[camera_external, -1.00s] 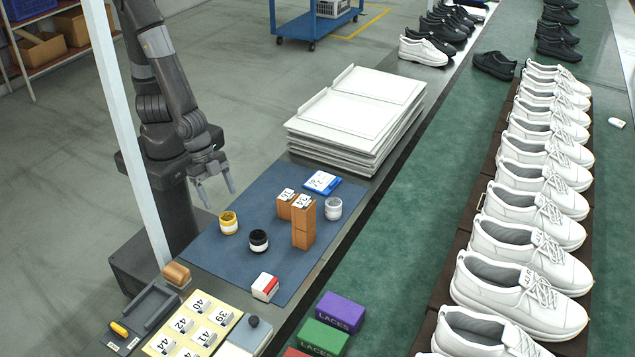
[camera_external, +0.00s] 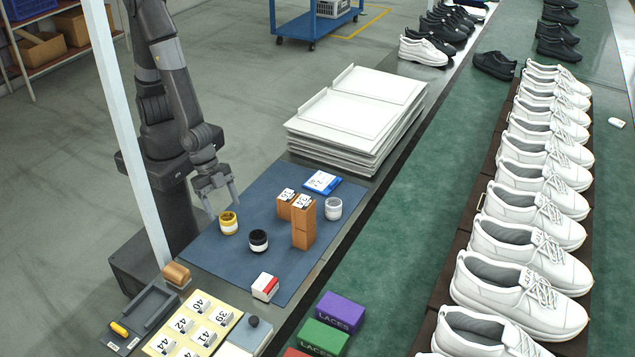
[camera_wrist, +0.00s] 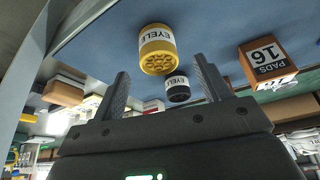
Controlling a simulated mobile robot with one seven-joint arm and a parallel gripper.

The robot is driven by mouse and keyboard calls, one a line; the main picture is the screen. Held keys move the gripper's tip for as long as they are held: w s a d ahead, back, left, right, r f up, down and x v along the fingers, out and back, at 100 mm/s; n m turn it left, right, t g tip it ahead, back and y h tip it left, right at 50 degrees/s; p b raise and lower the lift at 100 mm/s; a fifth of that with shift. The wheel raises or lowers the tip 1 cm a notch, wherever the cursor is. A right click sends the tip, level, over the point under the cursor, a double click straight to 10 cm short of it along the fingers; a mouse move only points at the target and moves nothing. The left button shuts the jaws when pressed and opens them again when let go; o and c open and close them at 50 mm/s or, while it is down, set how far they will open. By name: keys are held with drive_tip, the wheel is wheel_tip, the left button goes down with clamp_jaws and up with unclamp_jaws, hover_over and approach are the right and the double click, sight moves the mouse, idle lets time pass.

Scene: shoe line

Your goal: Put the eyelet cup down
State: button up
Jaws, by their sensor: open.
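The eyelet cup is a small yellow cup with a white label (camera_external: 228,223), standing upright on the blue mat (camera_external: 207,260) near its left edge. In the wrist view the yellow cup (camera_wrist: 157,50) shows the label "EYELE" and sits just beyond the fingertips, between their lines. My gripper (camera_external: 222,201) is open and empty, above and slightly behind the cup. In the wrist view its two fingers (camera_wrist: 162,78) are spread apart, and I see no contact with the cup.
A black cup (camera_external: 258,241) stands close by on the right. Brown pad boxes (camera_external: 304,224), a white cup (camera_external: 333,208) and a blue-and-white card (camera_external: 321,182) are farther right. A red-and-white box (camera_external: 265,287) lies near the mat's front. Mat space left of the black cup is free.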

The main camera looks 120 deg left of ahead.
sight(226, 215)
drive_tip(key=shift+f, duration=0.15)
drive_tip(key=shift+x, duration=2.6)
drive_tip(key=c, duration=1.2)
drive_tip(key=shift+c, duration=0.2)
drive_tip(key=shift+r, duration=0.25)
drive_tip(key=shift+s+d+r, duration=0.1)
drive_tip(key=shift+r, duration=0.85)
drive_tip(key=shift+s+d+r, duration=0.1)
drive_tip(key=shift+d+r, duration=0.05)
drive_tip(key=shift+r, duration=0.85)
drive_tip(key=shift+s+d+r, duration=1.1)
drive_tip(key=shift+s+d, duration=0.05)
drive_tip(key=shift+s, duration=0.3)
drive_tip(key=shift+s+d+r, duration=1.1)
drive_tip(key=shift+s+d, duration=0.05)
drive_tip(key=shift+s, duration=0.3)
drive_tip(key=shift+s+d+r, duration=1.1)
drive_tip(key=shift+s+d, duration=0.05)
drive_tip(key=shift+s, duration=0.3)
